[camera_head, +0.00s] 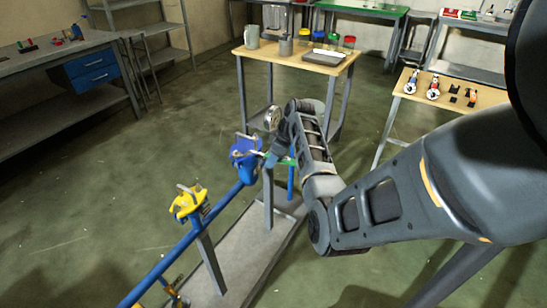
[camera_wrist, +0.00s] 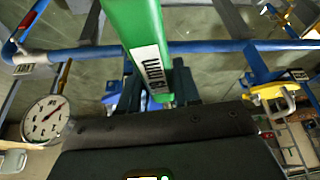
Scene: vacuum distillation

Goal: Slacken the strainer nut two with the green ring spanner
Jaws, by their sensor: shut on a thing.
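The green ring spanner (camera_wrist: 135,30) stands large in the wrist view with a white label on its shaft. My gripper (camera_wrist: 160,96) is shut on it. In the head view my gripper (camera_head: 279,153) is beside the blue fitting (camera_head: 245,154) on the blue pipe, and only a little green of the spanner shows. The spanner's ring end is out of the wrist view, so I cannot tell whether it sits on a nut. A yellow fitting (camera_head: 188,203) is nearer on the same pipe; it also shows in the wrist view (camera_wrist: 270,92). I cannot tell which bears strainer nut two.
A round gauge (camera_wrist: 45,117) is close to the left of my gripper. The blue pipe (camera_head: 165,262) runs on posts over a grey plinth (camera_head: 243,262). A wooden table (camera_head: 290,62) with containers stands behind. The floor left of the pipe is clear.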

